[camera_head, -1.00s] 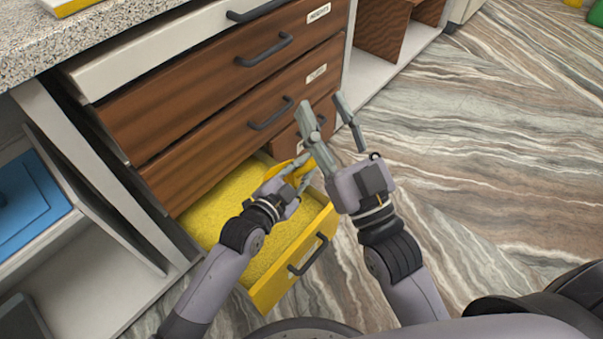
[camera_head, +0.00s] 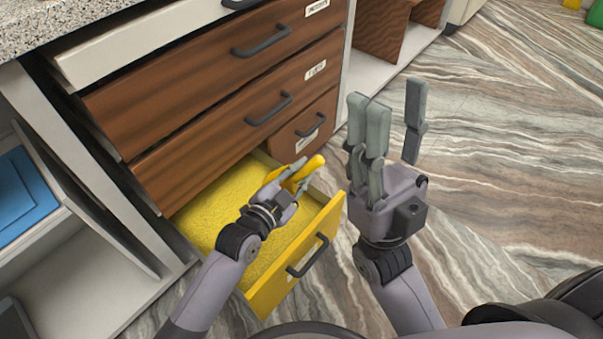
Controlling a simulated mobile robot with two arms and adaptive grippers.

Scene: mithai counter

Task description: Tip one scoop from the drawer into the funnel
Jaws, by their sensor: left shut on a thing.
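The open yellow drawer (camera_head: 264,296) sits low in the cabinet and holds a layer of yellow granular material (camera_head: 226,208). My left gripper (camera_head: 297,176) is over the drawer's right part, shut on a yellow scoop (camera_head: 311,167). The fingers partly hide the scoop, and I cannot tell whether it carries anything. My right gripper (camera_head: 392,125) is right of the drawer, above the floor, with its fingers spread and nothing between them. No funnel is in view.
Closed brown drawers (camera_head: 190,92) with dark handles rise above the open drawer. A speckled countertop (camera_head: 60,22) is at the upper left. Blue items (camera_head: 22,195) lie on a shelf at the left.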

